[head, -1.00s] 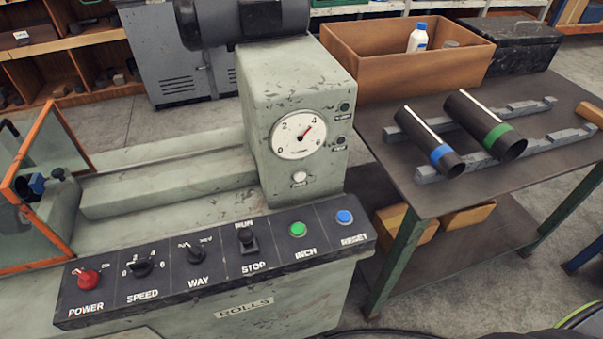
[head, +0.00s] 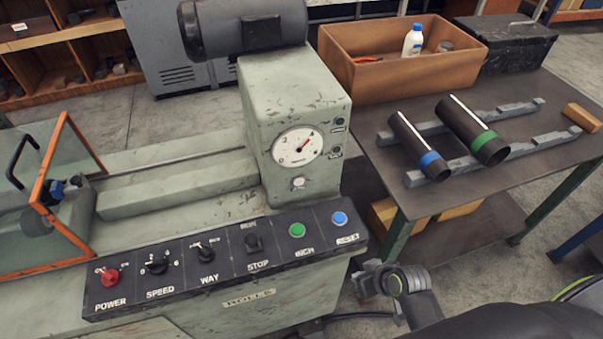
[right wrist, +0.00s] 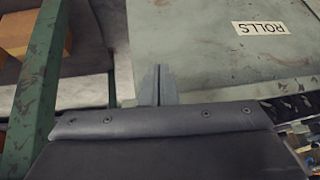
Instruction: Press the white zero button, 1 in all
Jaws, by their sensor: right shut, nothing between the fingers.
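The white zero button (head: 298,184) is a small round pale button on the front of the grey-green machine housing, just below the round dial gauge (head: 298,147). In the head view, my right arm is at the bottom right, low in front of the machine, well apart from the button. My left gripper is out of view.
A sloped control panel (head: 225,257) with a red power knob, black switches, a green inch button and a blue reset button juts out below the housing. A metal table (head: 480,190) with two pipes on rails stands at the right. An orange-framed guard (head: 43,205) is at the left.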

